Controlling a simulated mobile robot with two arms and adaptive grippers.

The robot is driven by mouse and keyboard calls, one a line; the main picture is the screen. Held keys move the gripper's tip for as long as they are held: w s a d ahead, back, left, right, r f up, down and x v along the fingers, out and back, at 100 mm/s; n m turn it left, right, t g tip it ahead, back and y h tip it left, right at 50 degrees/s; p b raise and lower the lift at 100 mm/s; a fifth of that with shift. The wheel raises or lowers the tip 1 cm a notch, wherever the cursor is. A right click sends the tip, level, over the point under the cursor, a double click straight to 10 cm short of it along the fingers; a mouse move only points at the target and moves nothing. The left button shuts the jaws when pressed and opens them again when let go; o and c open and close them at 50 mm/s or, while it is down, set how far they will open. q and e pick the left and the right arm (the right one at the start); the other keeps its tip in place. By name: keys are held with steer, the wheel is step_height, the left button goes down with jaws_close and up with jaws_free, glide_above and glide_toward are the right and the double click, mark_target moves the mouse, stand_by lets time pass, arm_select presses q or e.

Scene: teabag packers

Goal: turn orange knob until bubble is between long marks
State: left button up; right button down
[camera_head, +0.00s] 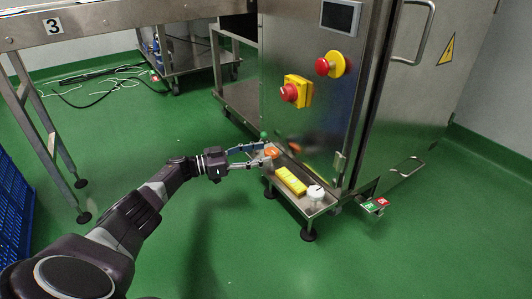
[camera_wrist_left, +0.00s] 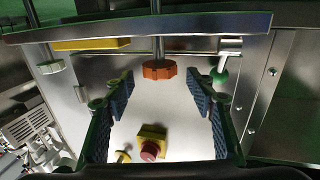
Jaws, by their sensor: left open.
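The orange knob (camera_head: 271,151) is at the far left end of a small steel shelf at the cabinet's foot. It also shows in the left wrist view (camera_wrist_left: 160,69), upper middle. The yellow level (camera_head: 291,180) lies along the shelf to the right of the knob; its bubble and marks are too small to read. My left gripper (camera_head: 262,156) is open, its fingers by the orange knob. In the left wrist view the left gripper (camera_wrist_left: 160,92) has its fingers wide apart, with the knob seen between and beyond the tips. I cannot tell whether they touch it. My right gripper is not in view.
A white knob (camera_head: 316,192) sits at the near end of the shelf (camera_head: 307,207). A green ball handle (camera_wrist_left: 219,76) is beside the orange knob. The steel cabinet (camera_head: 300,120) with red-and-yellow stop buttons rises behind. Green floor in front is clear.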

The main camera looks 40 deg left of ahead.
arm_select(q)
steer(key=v, duration=0.9)
steer(key=shift+a, duration=0.15)
steer(key=shift+s, duration=0.1)
